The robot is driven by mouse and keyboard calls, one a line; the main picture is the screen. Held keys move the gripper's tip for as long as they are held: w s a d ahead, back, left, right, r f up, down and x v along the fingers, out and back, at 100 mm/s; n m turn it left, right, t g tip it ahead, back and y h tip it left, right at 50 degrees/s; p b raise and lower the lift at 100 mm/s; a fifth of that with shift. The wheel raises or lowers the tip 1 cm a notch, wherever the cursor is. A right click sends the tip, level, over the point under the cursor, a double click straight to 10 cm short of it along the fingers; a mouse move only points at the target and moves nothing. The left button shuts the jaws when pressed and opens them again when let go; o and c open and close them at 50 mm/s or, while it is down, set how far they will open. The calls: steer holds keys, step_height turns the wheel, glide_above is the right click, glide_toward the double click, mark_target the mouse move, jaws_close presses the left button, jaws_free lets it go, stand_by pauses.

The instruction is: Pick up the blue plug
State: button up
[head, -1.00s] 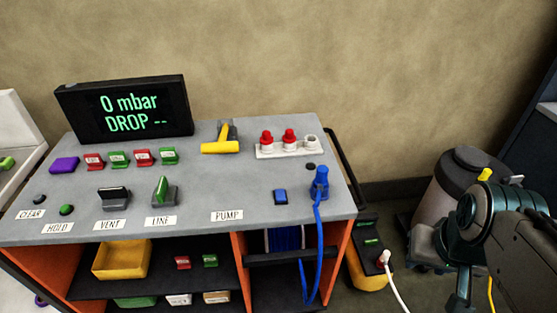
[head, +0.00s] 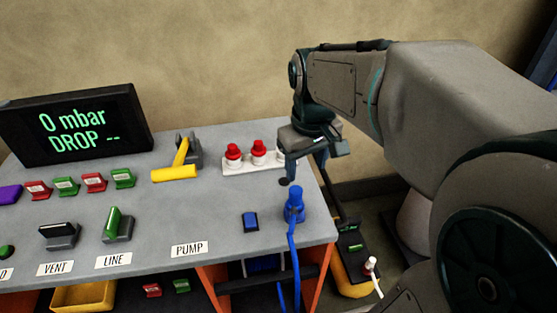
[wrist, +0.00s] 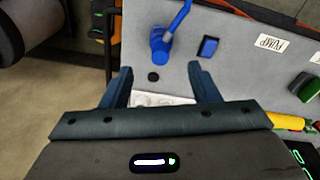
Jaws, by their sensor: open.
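The blue plug (head: 294,204) stands upright near the right edge of the grey cart top, with its blue cable running down over the front edge. In the wrist view the blue plug (wrist: 160,44) lies beyond my fingertips, roughly between their lines and slightly left of the middle. My gripper (head: 305,170) is above the cart top behind the plug, apart from it. In the wrist view the fingers of my gripper (wrist: 160,78) are spread and nothing is between them except the surface below.
A blue rocker switch (head: 250,221) is left of the plug. A white strip with red-capped fittings (head: 233,153) lies behind, partly under my gripper. A yellow-handled tool (head: 175,172) and the LINE lever (head: 113,223) are farther left.

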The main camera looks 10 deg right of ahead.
steer(key=n+g, duration=0.1)
steer(key=n, duration=0.1)
glide_above(296, 190)
steer(key=f, duration=0.8)
steer(key=shift+w+d+f, duration=0.15)
steer(key=shift+d+f, duration=0.05)
steer(key=shift+f, duration=0.2)
steer(key=f+p, duration=0.1)
steer(key=f, duration=0.4)
steer(key=shift+a+f, duration=0.1)
steer(key=shift+a, duration=0.1)
steer(key=c, duration=1)
